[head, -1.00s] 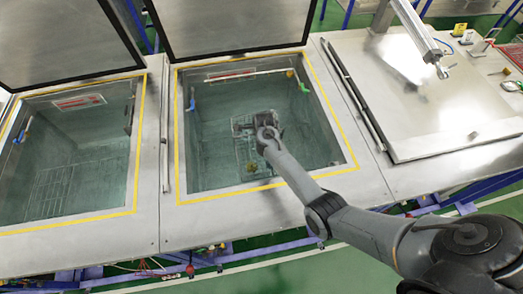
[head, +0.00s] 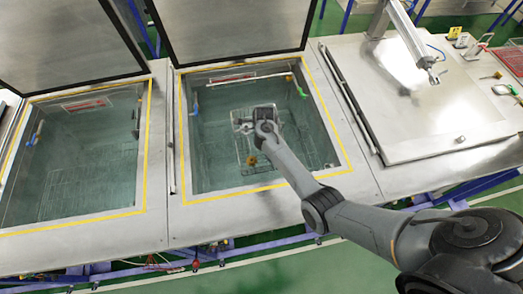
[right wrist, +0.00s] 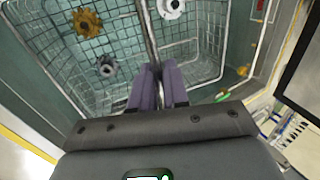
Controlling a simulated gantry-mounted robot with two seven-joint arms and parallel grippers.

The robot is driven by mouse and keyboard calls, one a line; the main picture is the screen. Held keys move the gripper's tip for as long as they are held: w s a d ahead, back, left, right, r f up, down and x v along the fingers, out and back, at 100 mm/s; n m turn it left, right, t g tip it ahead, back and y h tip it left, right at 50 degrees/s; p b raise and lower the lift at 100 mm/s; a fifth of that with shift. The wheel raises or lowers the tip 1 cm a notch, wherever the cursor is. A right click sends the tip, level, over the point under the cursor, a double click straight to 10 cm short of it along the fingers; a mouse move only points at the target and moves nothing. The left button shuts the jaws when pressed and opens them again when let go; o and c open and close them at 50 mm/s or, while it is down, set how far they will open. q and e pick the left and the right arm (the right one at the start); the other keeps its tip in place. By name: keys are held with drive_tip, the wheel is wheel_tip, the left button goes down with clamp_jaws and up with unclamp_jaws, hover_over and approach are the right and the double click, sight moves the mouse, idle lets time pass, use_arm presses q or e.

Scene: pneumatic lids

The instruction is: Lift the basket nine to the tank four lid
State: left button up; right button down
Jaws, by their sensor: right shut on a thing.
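A wire mesh basket (head: 243,148) is inside the middle open tank (head: 205,170). My right gripper (head: 258,122) is over it, the arm reaching in from the lower right. In the right wrist view its purple fingers (right wrist: 158,88) are shut on the bar across the basket (right wrist: 205,62). A golden gear (right wrist: 87,20), a dark grey gear (right wrist: 105,67) and a pale gear (right wrist: 170,7) lie in the basket. The middle tank's raised lid (head: 235,25) stands open behind it. I cannot read any basket or tank numbers. My left gripper is out of view.
The left tank (head: 75,165) is open with its lid (head: 60,45) raised; wire mesh shows inside. At right a flat metal lid (head: 440,110) is shut, with a metal cylinder arm (head: 408,32) above it. The middle tank's rim (head: 255,192) surrounds my gripper.

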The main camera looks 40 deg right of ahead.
drive_tip(key=shift+w+r+p, duration=0.15)
drive_tip(key=shift+r+p, duration=3)
drive_tip(key=shift+r, duration=0.75)
drive_tip(key=shift+r+b, duration=0.1)
drive_tip(key=shift+b, duration=0.2)
drive_tip(key=shift+d+r, duration=0.1)
drive_tip(key=shift+r, duration=0.6)
wheel_tip(320, 180, up, 7)
drive_tip(key=shift+f, duration=0.1)
idle(0.9)
